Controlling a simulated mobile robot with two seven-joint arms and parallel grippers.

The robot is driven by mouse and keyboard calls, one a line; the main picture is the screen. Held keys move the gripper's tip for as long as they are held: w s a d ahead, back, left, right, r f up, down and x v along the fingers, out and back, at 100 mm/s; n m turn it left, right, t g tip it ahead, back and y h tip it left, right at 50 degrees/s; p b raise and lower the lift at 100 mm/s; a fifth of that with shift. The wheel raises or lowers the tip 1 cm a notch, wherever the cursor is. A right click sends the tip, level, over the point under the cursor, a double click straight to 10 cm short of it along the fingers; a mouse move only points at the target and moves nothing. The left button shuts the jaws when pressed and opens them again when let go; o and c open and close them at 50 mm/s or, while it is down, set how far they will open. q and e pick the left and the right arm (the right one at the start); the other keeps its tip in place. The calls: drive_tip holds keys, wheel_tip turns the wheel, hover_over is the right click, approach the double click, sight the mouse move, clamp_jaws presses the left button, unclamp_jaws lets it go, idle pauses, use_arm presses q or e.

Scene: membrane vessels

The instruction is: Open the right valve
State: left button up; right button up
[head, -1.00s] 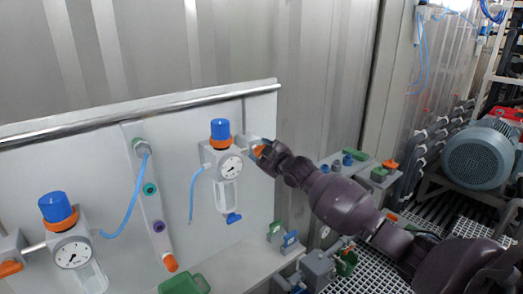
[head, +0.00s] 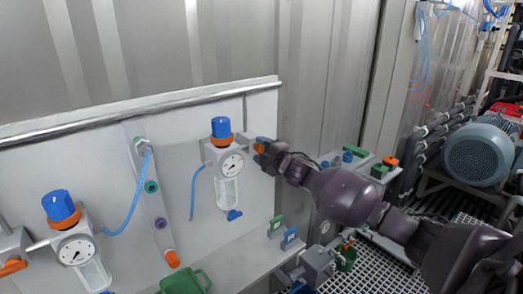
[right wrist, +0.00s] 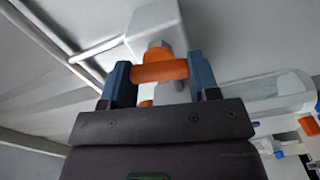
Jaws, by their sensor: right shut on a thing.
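The right valve's orange handle (head: 259,148) sits at the right side of the right regulator unit (head: 227,165), which has a blue knob, a gauge and a clear bowl. In the right wrist view the orange handle (right wrist: 160,70) lies crosswise between my two blue fingers, in front of a white valve body (right wrist: 157,25). My right gripper (head: 262,150) is shut on this handle; it also shows in the right wrist view (right wrist: 160,82). Its arm comes in from the right. My left gripper is not in view.
A second regulator (head: 73,238) with a blue knob and an orange handle (head: 12,267) is at the lower left. A rail (head: 140,111) runs along the panel's top. Pipes and valves (head: 318,265) stand below my right arm. A grey-blue motor (head: 477,155) is at the right.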

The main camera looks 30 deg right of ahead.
idle(0.5)
drive_tip(key=o, duration=0.9)
drive_tip(key=s, duration=0.3)
drive_tip(key=s+b, duration=0.1)
drive_tip(key=s, duration=0.3)
drive_tip(key=s+d, duration=0.1)
drive_tip(key=s, duration=0.3)
drive_tip(key=shift+b, duration=0.3)
drive_tip(key=shift+w, duration=0.1)
drive_tip(key=s+a+f+m+g, duration=0.1)
drive_tip(key=s+a+f+m, duration=0.35)
drive_tip(key=f, duration=0.45)
drive_tip(key=s+a+f+m+g, duration=0.2)
drive_tip(key=s+a+f+m, duration=0.25)
drive_tip(key=f, duration=0.45)
drive_tip(key=s+a+f+m+g, duration=0.1)
drive_tip(key=s+a+f+m, duration=0.1)
drive_tip(key=s+f, duration=0.3)
drive_tip(key=s+a+f+m+g+h, duration=0.1)
drive_tip(key=s+a+f+m, duration=0.1)
drive_tip(key=s+f, duration=0.3)
drive_tip(key=s+a+f+m+g+b, duration=0.1)
drive_tip(key=s+a+f+m, duration=0.1)
drive_tip(key=s+f, duration=0.3)
drive_tip(key=shift+s+a+m, duration=0.2)
drive_tip(key=shift+s+a, duration=0.25)
drive_tip(key=shift+s, duration=0.35)
drive_tip(key=shift+s+a+m, duration=0.2)
drive_tip(key=shift+s+a, duration=0.25)
drive_tip(key=shift+s, duration=0.35)
